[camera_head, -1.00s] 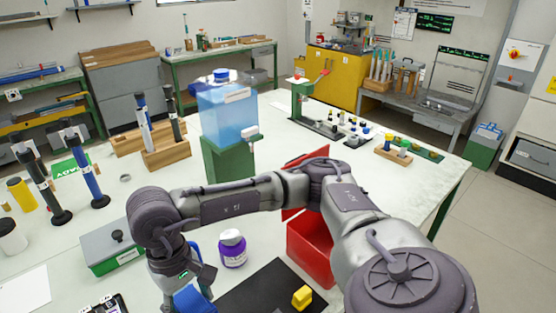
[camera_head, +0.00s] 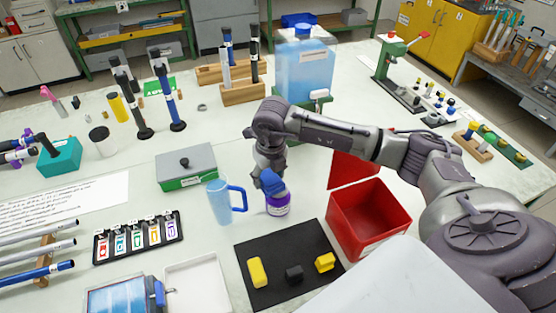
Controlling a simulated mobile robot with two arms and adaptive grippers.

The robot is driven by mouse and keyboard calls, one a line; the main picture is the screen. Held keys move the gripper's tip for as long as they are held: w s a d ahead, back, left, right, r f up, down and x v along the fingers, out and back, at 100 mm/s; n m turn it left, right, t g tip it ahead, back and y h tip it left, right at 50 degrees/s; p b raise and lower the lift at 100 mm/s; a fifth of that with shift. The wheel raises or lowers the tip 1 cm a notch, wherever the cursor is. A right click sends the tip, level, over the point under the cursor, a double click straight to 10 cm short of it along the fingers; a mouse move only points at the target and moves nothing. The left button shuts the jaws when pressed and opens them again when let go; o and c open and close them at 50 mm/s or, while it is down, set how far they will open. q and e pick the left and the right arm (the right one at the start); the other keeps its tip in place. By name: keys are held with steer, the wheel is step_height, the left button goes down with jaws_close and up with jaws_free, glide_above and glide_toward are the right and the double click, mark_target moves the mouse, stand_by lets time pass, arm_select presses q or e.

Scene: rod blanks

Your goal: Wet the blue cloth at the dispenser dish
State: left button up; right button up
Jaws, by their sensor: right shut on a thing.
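The blue cloth (camera_head: 272,184) is a small bunched blue piece in my right gripper (camera_head: 268,172). That gripper is shut on it and points down, in front of or over the purple jar (camera_head: 278,204); I cannot tell whether they touch. The gripper's fingers are partly hidden by the wrist and cloth. A dispenser tank (camera_head: 305,68) of pale blue liquid stands farther back on a green stand, behind my right arm. I cannot make out its dish; the arm covers part of that area. My left gripper is not in view.
A light blue mug (camera_head: 221,202) stands left of the jar. A red open bin (camera_head: 368,222) is to its right, and a black mat (camera_head: 262,297) with yellow and dark blocks is in front. A grey-lidded green box (camera_head: 186,166) is at left.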

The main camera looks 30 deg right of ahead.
steer(key=shift+w+d+f+m+h+b, duration=0.15)
steer(key=shift+w+d+f+m+b, duration=0.35)
steer(key=shift+f+m, duration=0.8)
steer(key=shift+d+f+m+h+b, duration=0.25)
steer(key=shift+d+f+m, duration=0.55)
steer(key=shift+m, duration=0.85)
steer(key=shift+w+d+f+m+h+b, duration=0.1)
steer(key=shift+w+d+f+m+b, duration=0.3)
steer(key=shift+f+m, duration=0.9)
steer(key=shift+s+d+f+b, duration=0.2)
steer(key=shift+f+b, duration=0.5)
steer(key=shift+f, duration=0.05)
steer(key=shift+r+p, duration=2.35)
steer(key=shift+r, duration=1.25)
